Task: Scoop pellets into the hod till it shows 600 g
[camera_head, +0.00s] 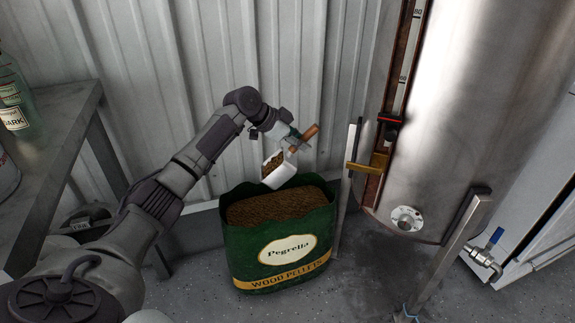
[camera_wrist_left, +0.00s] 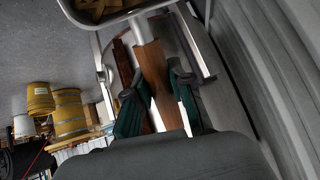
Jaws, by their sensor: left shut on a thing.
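My left gripper (camera_head: 297,139) is shut on the brown wooden handle (camera_head: 308,133) of a scoop. The scoop's pale bowl (camera_head: 274,181) is tilted and hangs just above the pellet bag, with brown pellets (camera_head: 273,163) in it. In the left wrist view the handle (camera_wrist_left: 153,72) lies between the two green-padded fingers (camera_wrist_left: 160,92), and pellets (camera_wrist_left: 98,5) show in the bowl at the top edge. The green bag (camera_head: 288,272), labelled Pegrella Wood Pellets, stands open and full of pellets (camera_head: 275,206). I cannot clearly make out the hod or a weight reading. My right gripper is not in view.
A grey bench (camera_head: 52,150) with bottles (camera_head: 14,95) stands at the left, with a dark object (camera_head: 88,218) by its leg. A large metal tank (camera_head: 455,110) stands right of the bag. A corrugated wall (camera_head: 215,60) is close behind. Some floor (camera_head: 190,285) is clear.

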